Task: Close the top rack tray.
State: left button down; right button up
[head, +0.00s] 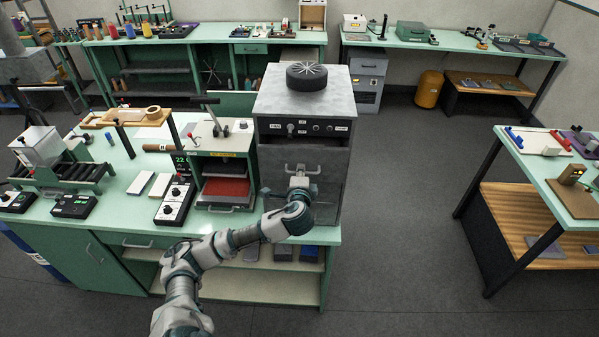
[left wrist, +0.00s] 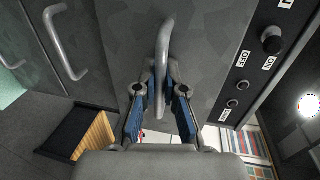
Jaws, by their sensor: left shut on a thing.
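The rack is a grey metal cabinet (head: 303,97) with a knob panel at the top of its front. Its upper front (head: 275,155) carries a curved metal handle (head: 302,167), which I take as the top rack tray's. My left gripper (head: 299,181) is at this handle. In the left wrist view, the blue-padded fingers (left wrist: 160,95) are shut on the handle (left wrist: 166,40), one on each side. A second similar handle (left wrist: 65,42) shows on a neighbouring front to the left. I cannot tell how far the top tray stands out. My right gripper is not in view.
A black wheel-like disc (head: 306,76) lies on the cabinet. A small green press with a red tray (head: 226,188) stands just left of it on the bench (head: 110,205). The floor (head: 400,220) right of the cabinet is clear up to a side table (head: 545,170).

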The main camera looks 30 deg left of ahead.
pick_arm(q)
jog(key=x, duration=0.4)
jog(key=shift+w+d+r, duration=0.15)
jog(key=shift+d+r, duration=0.05)
jog(key=shift+r, duration=0.15)
jog(key=c, duration=1.5)
grip_release()
jog(key=shift+w+d, duration=0.1)
jog(key=shift+c, duration=0.2)
jog(key=shift+w+d, duration=0.15)
jog(key=shift+d, duration=0.05)
jog(key=shift+s, duration=0.2)
jog(key=v, duration=1.1)
jog(key=shift+s+d, duration=0.25)
jog(key=shift+d, duration=0.1)
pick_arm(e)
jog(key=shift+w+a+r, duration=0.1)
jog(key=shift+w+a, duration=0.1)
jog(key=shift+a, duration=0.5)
pick_arm(q)
jog(key=shift+a, duration=0.1)
